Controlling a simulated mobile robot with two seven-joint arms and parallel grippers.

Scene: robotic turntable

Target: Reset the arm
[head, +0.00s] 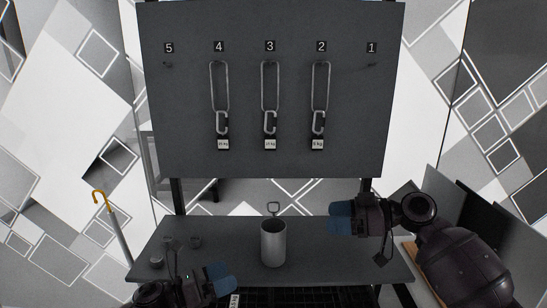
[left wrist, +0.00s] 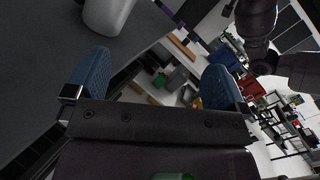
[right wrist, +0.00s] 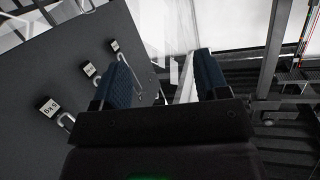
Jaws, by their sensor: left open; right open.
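My left gripper (head: 220,276) is low at the front left of the grey table, in the head view. Its blue fingers stand wide apart with nothing between them in the left wrist view (left wrist: 150,85). My right gripper (head: 335,217) is above the right part of the table, to the right of the grey metal cylinder (head: 273,245). Its fingers are apart and empty in the right wrist view (right wrist: 168,80). The cylinder stands upright on the table and also shows at the top of the left wrist view (left wrist: 106,14).
A dark board (head: 270,150) behind the table (head: 330,268) has hooks numbered 1 to 5. Long metal loops with labelled weights (head: 269,143) hang under 2, 3 and 4. Small dark objects (head: 156,262) lie at the table's left. An orange-handled umbrella (head: 118,235) stands left of it.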

